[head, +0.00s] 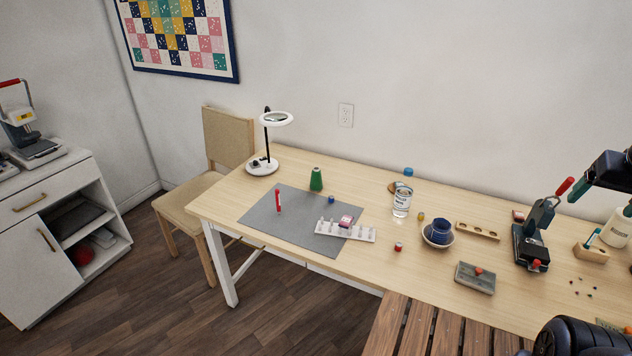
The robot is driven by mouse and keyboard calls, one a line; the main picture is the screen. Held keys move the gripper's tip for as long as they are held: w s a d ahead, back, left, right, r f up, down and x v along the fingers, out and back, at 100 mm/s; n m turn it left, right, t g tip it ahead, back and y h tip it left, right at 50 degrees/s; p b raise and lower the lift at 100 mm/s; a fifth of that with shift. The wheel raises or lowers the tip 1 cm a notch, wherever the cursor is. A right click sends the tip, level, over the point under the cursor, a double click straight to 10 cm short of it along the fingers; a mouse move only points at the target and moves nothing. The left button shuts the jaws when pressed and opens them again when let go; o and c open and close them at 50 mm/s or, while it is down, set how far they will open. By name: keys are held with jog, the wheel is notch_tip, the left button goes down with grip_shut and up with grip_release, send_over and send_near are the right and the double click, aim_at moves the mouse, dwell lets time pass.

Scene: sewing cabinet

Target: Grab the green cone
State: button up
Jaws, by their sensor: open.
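The green cone (316,180) stands upright on the light wooden table (420,265), at the back edge of the grey mat (285,230). It looks like a cone of thread with a pale tip. I cannot tell whether its base touches the mat. My gripper (600,205) is at the far right edge of the head view, partly cut off. It is open, with nothing seen between its fingers, and is far to the right of the cone.
A ring lamp (262,166) stands left of the cone. A small blue spool (331,199), a red marker (278,201) and a white spool rack (345,232) are near it.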

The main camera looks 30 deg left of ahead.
dwell(0.3)
jog(key=shift+c, duration=1.3)
